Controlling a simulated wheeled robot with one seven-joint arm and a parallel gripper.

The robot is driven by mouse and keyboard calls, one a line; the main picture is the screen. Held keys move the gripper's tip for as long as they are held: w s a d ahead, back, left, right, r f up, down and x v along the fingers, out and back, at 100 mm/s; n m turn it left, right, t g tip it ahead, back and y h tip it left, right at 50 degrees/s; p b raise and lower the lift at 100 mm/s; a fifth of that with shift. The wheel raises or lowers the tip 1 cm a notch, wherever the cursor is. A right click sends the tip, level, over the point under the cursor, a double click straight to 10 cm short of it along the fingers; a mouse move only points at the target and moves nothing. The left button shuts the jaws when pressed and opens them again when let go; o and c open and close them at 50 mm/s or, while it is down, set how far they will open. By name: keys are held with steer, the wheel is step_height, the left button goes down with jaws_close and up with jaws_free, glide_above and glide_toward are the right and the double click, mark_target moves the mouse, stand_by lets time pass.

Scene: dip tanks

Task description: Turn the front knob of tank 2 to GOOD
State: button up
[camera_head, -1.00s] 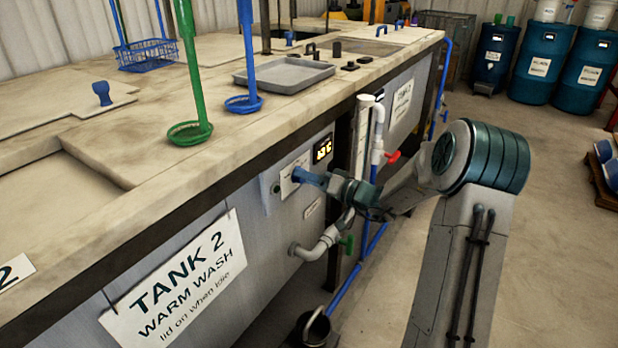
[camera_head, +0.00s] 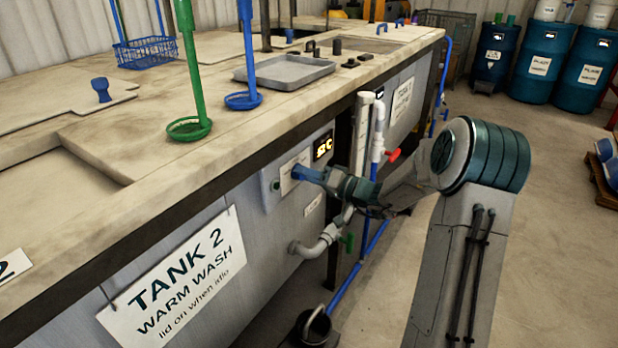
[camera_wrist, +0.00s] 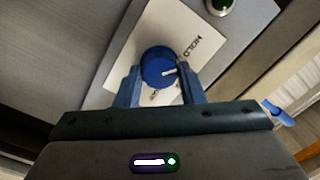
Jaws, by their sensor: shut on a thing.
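The front knob of tank 2 is a round blue knob (camera_wrist: 158,68) with a white pointer line, on a pale label plate (camera_wrist: 205,30). My gripper (camera_wrist: 160,85) is shut on the knob, with one blue finger on each side. In the head view my gripper (camera_head: 308,174) reaches the control panel (camera_head: 270,200) on the tank's front, and the knob is hidden behind the fingers. A lit display (camera_head: 323,147) sits above it, its characters too small to read surely.
A green button (camera_wrist: 220,5) is near the knob plate. A white pipe (camera_head: 318,245) with a green valve handle (camera_head: 348,243) runs below, and a red handle (camera_head: 393,155) is to the right. The tank 2 sign (camera_head: 178,280) hangs at left.

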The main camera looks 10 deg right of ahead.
steer(key=m+p, duration=0.2)
steer(key=m, duration=0.9)
steer(key=m+t+p, duration=0.1)
steer(key=m+p, duration=0.1)
steer(key=m, duration=1)
steer(key=shift+s+f+h, duration=0.1)
steer(key=shift+f+h, duration=0.05)
steer(key=shift+h, duration=0.15)
steer(key=shift+m, duration=0.3)
steer(key=o, duration=1)
steer(key=shift+s, duration=0.1)
